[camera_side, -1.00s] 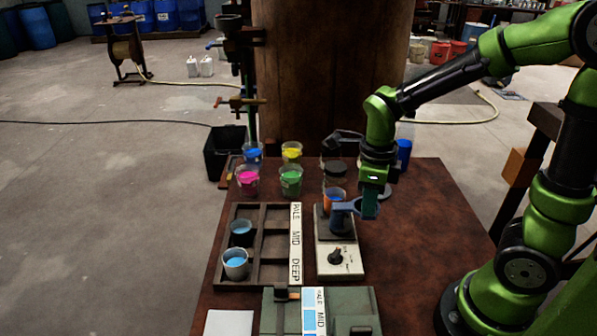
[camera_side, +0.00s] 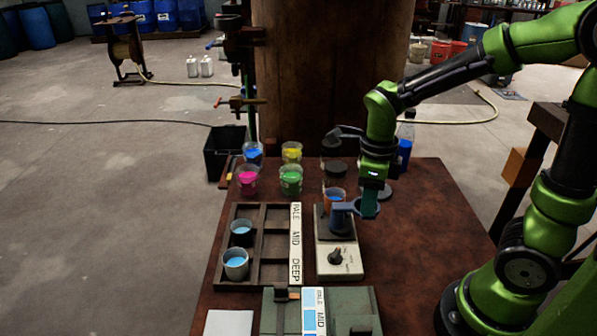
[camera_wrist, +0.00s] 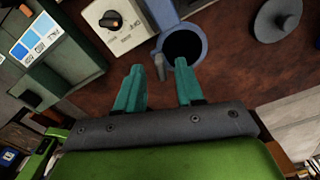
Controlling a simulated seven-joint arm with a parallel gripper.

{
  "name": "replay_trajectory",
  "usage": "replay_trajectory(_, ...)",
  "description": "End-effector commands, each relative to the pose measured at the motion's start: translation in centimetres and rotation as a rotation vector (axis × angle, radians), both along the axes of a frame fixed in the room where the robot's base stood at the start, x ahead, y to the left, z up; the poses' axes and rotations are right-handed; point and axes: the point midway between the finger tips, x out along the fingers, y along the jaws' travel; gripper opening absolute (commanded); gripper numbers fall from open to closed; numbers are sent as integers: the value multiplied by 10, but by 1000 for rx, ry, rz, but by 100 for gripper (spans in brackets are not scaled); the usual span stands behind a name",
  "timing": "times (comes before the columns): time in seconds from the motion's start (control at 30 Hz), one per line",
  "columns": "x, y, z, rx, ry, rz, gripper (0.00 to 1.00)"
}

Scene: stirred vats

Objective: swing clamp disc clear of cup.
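A blue cup (camera_wrist: 196,24) with a dark inside and a small grey-blue handle (camera_wrist: 160,66) shows in the wrist view. In the side view the blue cup (camera_side: 342,219) stands on the stirrer's dark plate. My gripper (camera_wrist: 160,68) has two teal fingers spread apart. The handle shows between them, with no contact that I can make out. In the side view my gripper (camera_side: 369,212) is just right of the cup. A grey disc with a raised pin (camera_wrist: 277,18), perhaps the clamp disc, lies apart from the cup.
The white stirrer base (camera_side: 339,262) carries a black knob. Cups of coloured liquid stand at the back left, including a pink one (camera_side: 248,178). A wooden rack (camera_side: 233,210) holds two blue-filled cups. A blue bottle (camera_side: 403,155) stands behind my gripper. The right tabletop is clear.

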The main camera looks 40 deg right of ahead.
Motion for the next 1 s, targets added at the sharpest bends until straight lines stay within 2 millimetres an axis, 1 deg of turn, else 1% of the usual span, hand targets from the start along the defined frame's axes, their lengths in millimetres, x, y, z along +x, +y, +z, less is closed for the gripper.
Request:
replay_trajectory(0.17,2,0,35,0,-10,-1,37)
replay_trajectory(0.4,1,-1,95,0,-10,-2,37)
replay_trajectory(0.6,1,0,136,-1,-8,-2,37)
replay_trajectory(0.7,1,0,149,0,-5,-2,37)
replay_trajectory(0.8,0,0,157,0,-4,-2,37)
replay_trajectory(1.0,0,0,161,0,-3,-1,37)
